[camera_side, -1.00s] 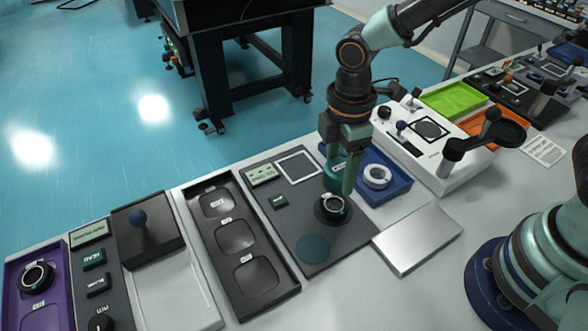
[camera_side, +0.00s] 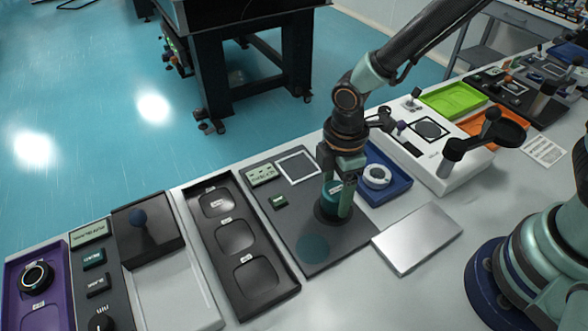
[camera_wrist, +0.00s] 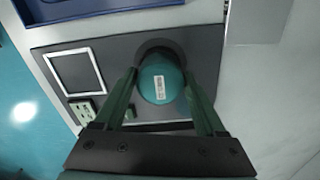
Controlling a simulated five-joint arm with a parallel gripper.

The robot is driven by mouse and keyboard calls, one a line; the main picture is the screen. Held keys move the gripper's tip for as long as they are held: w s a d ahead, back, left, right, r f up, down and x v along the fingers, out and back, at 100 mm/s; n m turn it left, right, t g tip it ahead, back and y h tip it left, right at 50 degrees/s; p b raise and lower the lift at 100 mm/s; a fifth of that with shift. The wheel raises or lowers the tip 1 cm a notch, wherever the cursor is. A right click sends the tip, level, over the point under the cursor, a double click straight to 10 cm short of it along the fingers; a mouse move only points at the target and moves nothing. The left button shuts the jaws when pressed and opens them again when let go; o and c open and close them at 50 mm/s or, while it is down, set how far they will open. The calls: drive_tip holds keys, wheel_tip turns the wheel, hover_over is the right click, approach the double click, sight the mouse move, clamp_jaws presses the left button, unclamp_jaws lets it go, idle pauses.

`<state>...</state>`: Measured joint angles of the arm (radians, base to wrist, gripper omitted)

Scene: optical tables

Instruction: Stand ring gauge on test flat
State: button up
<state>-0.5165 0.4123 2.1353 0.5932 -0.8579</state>
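The dark round seat (camera_side: 322,213), which I take for the test flat, lies on the grey mat. It also shows in the wrist view (camera_wrist: 157,47). A teal cap-like cylinder with a white label (camera_side: 329,200) sits low at this seat; in the wrist view its round teal face (camera_wrist: 160,86) lies between my fingers. My gripper (camera_side: 340,212) points down with a finger on each side of the cylinder and looks shut on it. The dark ring with a pale rim, likely the ring gauge, is hidden now; I cannot tell whether it is under the cylinder.
A similar dark ring (camera_side: 35,276) lies in the purple tray at far left. A white ring (camera_side: 377,176) lies in the blue tray behind my gripper. A silver plate (camera_side: 418,238) lies at right. The mat also bears a teal disc mark (camera_side: 313,248) and a white-framed square (camera_side: 298,167).

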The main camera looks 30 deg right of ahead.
sight(337, 188)
drive_tip(key=shift+o, duration=0.9)
drive_tip(key=shift+r, duration=0.15)
wheel_tip(337, 188, up, 12)
drive_tip(key=s+d+r+m+t, duration=0.1)
drive_tip(key=d+r+m, duration=0.3)
drive_tip(key=d+m, duration=0.4)
drive_tip(key=s+d+r+m+t, duration=0.1)
drive_tip(key=d+r+m+t, duration=0.3)
drive_tip(key=d+m, duration=0.3)
drive_tip(key=shift+s+d+r+m+t, duration=0.15)
drive_tip(key=shift+d+r+m+t, duration=0.2)
drive_tip(key=shift+d, duration=0.9)
